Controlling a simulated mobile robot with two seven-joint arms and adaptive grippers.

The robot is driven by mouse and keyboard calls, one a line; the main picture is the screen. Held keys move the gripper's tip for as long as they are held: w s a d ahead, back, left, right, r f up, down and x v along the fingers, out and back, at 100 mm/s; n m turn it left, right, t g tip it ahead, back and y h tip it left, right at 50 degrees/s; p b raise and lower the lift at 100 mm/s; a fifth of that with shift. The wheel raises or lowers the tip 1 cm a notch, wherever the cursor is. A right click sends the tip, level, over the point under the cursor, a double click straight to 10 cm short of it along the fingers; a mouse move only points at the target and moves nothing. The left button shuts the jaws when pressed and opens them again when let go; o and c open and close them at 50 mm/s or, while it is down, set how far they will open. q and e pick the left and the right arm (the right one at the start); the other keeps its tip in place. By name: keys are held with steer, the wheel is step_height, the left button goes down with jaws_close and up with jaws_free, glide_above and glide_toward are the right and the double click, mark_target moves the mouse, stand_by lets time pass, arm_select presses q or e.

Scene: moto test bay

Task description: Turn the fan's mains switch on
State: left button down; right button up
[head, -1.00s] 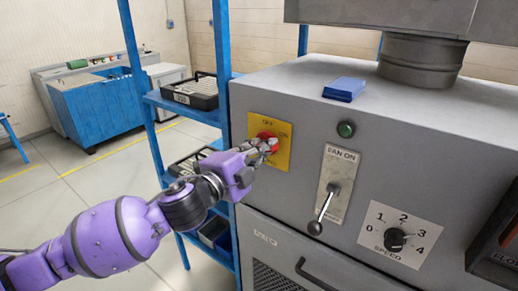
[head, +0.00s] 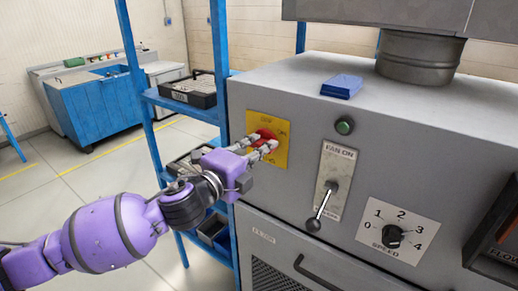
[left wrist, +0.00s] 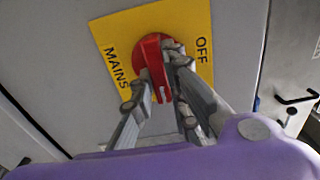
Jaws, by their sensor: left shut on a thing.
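The mains switch is a red handle (head: 264,134) on a yellow plate (head: 282,155) at the left of the grey fan cabinet's front. In the left wrist view the red handle (left wrist: 156,60) stands between the fingers. It runs down the picture, across the line between the MAINS and OFF words on the yellow plate (left wrist: 112,33). ON is hidden there. My left gripper (head: 268,144) is shut on the handle, its fingers on either side, and partly covers it in the head view. My right gripper is not in view.
A blue box (head: 341,87) lies on the cabinet (head: 440,140). A blue shelf rack (head: 222,60) stands close on the left.

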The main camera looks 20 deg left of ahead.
arm_select(q)
steer(key=c, duration=1.7)
jaws_free()
steer(key=v, duration=1.2)
